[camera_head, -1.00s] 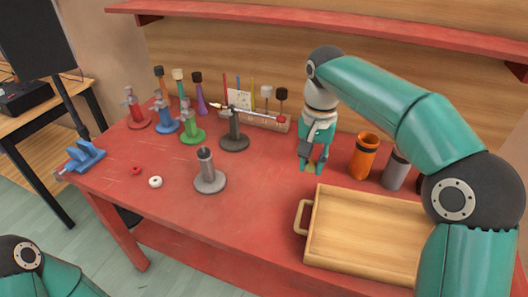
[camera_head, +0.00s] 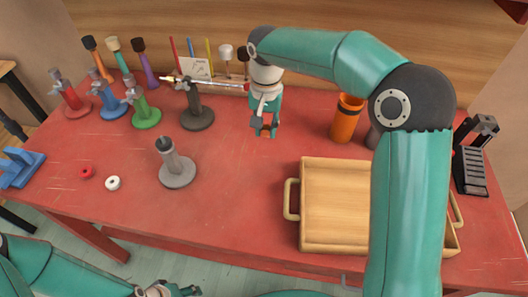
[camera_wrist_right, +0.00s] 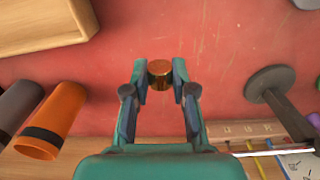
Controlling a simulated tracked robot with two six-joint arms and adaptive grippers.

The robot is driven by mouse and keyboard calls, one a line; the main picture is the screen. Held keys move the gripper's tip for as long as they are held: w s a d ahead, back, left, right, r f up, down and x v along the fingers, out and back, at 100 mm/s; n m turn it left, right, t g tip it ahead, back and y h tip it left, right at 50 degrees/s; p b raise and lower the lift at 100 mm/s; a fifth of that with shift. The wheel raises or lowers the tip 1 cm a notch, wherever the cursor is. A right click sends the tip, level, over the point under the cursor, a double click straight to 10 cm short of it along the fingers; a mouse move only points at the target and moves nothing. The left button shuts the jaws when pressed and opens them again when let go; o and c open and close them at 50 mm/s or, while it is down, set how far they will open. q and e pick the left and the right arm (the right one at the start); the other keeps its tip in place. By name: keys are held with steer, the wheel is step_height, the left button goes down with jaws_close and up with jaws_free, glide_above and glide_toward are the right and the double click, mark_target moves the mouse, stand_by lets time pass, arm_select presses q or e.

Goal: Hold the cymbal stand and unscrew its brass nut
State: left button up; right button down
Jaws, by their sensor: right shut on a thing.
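The grey stand (camera_head: 177,172) with a round base and a short post stands upright on the red table, its dark post top bare. My right gripper (camera_head: 265,131) is behind and to the right of it, apart from it, pointing down. In the right wrist view, this gripper (camera_wrist_right: 160,78) is shut on a small round brass nut (camera_wrist_right: 160,69) held between its fingertips. My left gripper (camera_head: 176,290) shows only partly at the bottom edge, in front of the table; its jaws are unclear.
A wooden tray (camera_head: 293,208) with handles fills the right front of the table (camera_head: 235,215). An orange cylinder (camera_head: 345,120) stands behind it. A dark stand (camera_head: 197,117) and several coloured stands are at the back left.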

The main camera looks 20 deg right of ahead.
mark_target(266, 159)
step_height(266, 159, down, 10)
steer(key=shift+s+f, duration=0.1)
stand_by(0.4)
steer(key=shift+f, duration=0.15)
steer(key=c, duration=0.9)
jaws_free()
steer(key=shift+c, duration=0.2)
